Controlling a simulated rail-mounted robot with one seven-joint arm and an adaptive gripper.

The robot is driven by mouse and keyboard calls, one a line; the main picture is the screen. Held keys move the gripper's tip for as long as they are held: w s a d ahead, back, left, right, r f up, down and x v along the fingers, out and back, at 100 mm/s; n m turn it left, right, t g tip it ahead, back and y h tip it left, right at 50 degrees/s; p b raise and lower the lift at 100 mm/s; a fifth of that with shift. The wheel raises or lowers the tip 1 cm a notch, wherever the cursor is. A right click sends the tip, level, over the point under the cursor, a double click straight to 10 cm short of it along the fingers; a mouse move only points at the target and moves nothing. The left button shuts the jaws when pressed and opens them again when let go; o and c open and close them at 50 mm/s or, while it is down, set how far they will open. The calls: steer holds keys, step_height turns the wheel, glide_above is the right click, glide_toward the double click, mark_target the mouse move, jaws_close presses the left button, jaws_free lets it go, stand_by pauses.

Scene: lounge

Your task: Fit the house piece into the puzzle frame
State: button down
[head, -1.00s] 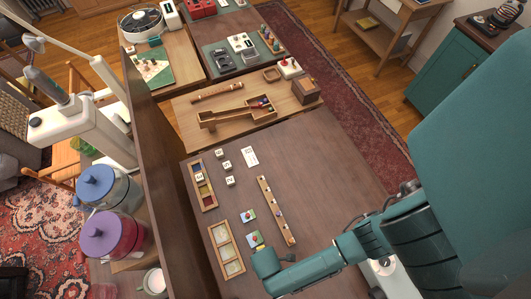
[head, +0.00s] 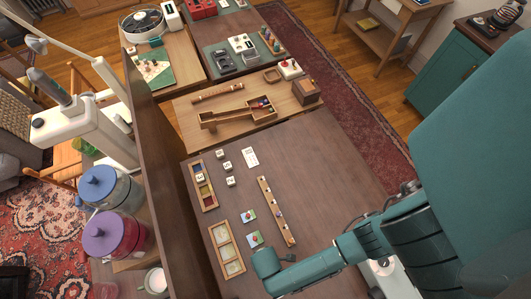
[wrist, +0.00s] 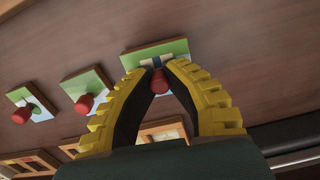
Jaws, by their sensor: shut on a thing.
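My gripper (wrist: 160,75) has yellow ridged fingers and is shut on the red knob (wrist: 160,82) of a square puzzle piece (wrist: 136,62). The piece has a green edge and a pale and dark blue picture, partly hidden by the fingers; I cannot tell whether it is a house. Two more knobbed pieces lie to its left in the wrist view, a middle one (wrist: 100,78) and a far left one (wrist: 41,113). The wooden puzzle frame (head: 213,241) has three compartments in the head view. Its rim is partly hidden behind my fingers in the wrist view.
A long wooden strip with small pegs (head: 268,205) lies right of the pieces. A tray with coloured compartments (head: 211,202), several white number blocks (head: 227,165) and a white card (head: 250,157) are farther up the table. A tall wooden panel (head: 160,180) stands along the left.

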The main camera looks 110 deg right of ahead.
steer(key=shift+r+p, duration=2.25)
